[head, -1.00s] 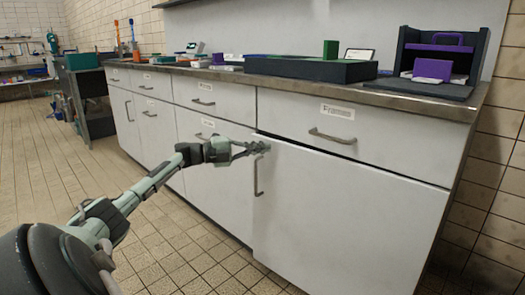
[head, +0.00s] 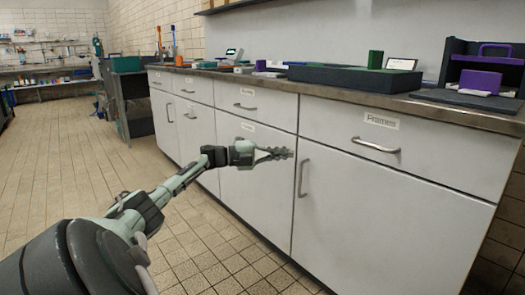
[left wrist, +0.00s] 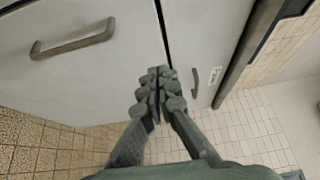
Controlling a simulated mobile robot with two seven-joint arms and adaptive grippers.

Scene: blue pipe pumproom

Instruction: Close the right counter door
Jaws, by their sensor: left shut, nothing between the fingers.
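The right counter door (head: 385,222) is the wide white door under the drawer labelled Frames. In the head view it sits about flush with the cabinet front, with only a thin seam around it. Its upright handle (head: 302,178) is near its left edge and also shows in the left wrist view (left wrist: 72,40). My left gripper (head: 277,154) is shut and empty, just left of the handle and near the door's upper left corner. In the left wrist view its closed fingers (left wrist: 158,85) overlap the seam between door and drawer; contact is unclear. My right gripper is out of view.
The Frames drawer (head: 400,145) is shut above the door. The countertop (head: 440,110) carries a dark tray (head: 350,78), a green block (head: 375,59) and a dark stand with purple pieces (head: 483,75). The tiled floor (head: 70,150) is clear at left.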

